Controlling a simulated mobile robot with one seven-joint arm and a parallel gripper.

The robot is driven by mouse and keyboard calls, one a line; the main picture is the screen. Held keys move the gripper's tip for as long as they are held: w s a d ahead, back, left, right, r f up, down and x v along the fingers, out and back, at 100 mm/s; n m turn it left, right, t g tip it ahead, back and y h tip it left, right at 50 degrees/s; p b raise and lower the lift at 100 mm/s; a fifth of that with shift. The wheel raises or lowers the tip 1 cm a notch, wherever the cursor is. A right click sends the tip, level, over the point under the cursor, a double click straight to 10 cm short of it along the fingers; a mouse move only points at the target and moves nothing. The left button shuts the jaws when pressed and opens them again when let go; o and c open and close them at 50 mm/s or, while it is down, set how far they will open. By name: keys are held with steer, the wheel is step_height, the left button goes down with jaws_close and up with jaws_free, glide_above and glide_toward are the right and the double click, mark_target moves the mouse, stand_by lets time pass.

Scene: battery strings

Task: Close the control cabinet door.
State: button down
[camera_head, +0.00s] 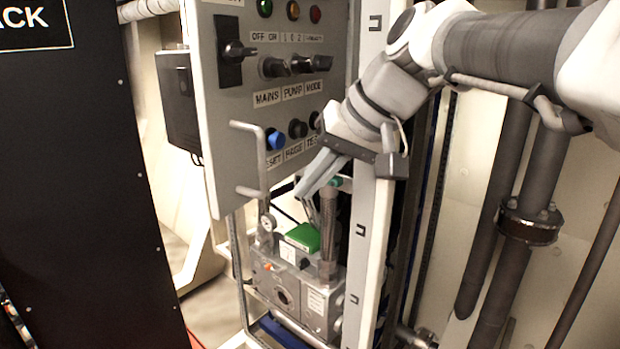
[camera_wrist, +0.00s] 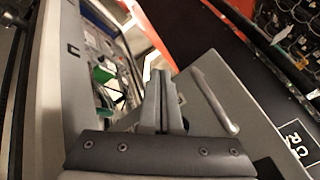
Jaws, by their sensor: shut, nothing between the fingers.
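The control cabinet door (camera_head: 232,110) is a grey panel with lamps, rotary switches and buttons. It stands open at an angle to the white cabinet frame (camera_head: 368,235). A grey bar handle (camera_head: 263,165) is on its lower left; the handle also shows in the wrist view (camera_wrist: 213,100), right of my fingers. My gripper (camera_head: 307,192) is shut and empty, by the lower right part of the door near the frame. In the wrist view my gripper (camera_wrist: 160,80) points between the cabinet opening on the left and the door on the right. I cannot tell whether it touches the door.
Below the door is a grey metal unit (camera_head: 318,302) with a green block (camera_head: 302,237) and a gauge. A black cabinet (camera_head: 85,180) stands at the left. Dark vertical pipes (camera_head: 508,215) run along the wall at the right. Some floor shows between the black cabinet and the frame.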

steer(key=shift+s+a+r, duration=0.1)
steer(key=shift+a, duration=0.75)
steer(key=shift+s+a+r, duration=0.1)
steer(key=shift+a, duration=0.75)
steer(key=shift+a, duration=0.15)
